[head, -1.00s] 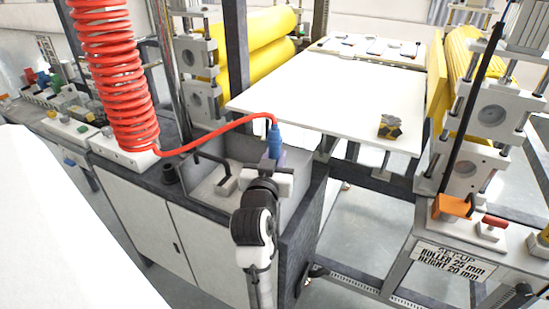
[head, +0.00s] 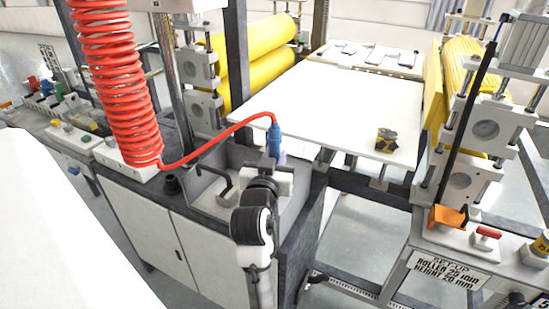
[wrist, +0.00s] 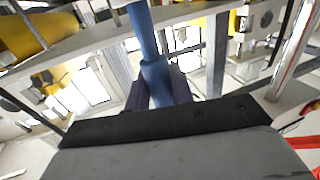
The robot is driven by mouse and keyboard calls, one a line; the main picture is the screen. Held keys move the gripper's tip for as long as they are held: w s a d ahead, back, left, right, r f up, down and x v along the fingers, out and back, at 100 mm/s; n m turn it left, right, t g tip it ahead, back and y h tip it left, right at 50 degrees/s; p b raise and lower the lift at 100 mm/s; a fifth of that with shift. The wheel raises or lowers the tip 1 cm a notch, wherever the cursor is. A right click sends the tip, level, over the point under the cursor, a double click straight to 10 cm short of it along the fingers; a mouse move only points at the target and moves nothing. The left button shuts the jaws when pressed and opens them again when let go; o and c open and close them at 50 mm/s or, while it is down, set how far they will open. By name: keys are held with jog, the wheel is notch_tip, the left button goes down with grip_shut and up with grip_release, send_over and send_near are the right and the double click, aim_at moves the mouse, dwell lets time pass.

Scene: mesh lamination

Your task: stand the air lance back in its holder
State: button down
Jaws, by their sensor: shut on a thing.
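The air lance is a blue tool (head: 274,139) with a red hose leaving its top end. It is upright in the head view, in front of the white table. My gripper (head: 274,165) is shut on it. In the wrist view the blue lance (wrist: 158,72) runs between my dark fingers (wrist: 160,92). A short black round socket (head: 172,184) on the cabinet's dark top, left of my gripper, looks like the holder. I cannot see into it clearly. The lance is apart from it. My arm hides the lance's lower part in the head view.
The red coiled hose (head: 118,90) hangs at the left. A grey tray with a black bent handle (head: 215,172) lies between socket and gripper. The white table (head: 335,100) bears a yellow-black block (head: 386,139). An orange bracket (head: 448,217) stands at the right.

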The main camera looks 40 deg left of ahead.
jog(key=shift+r+p, duration=0.95)
jog(key=shift+r, duration=0.45)
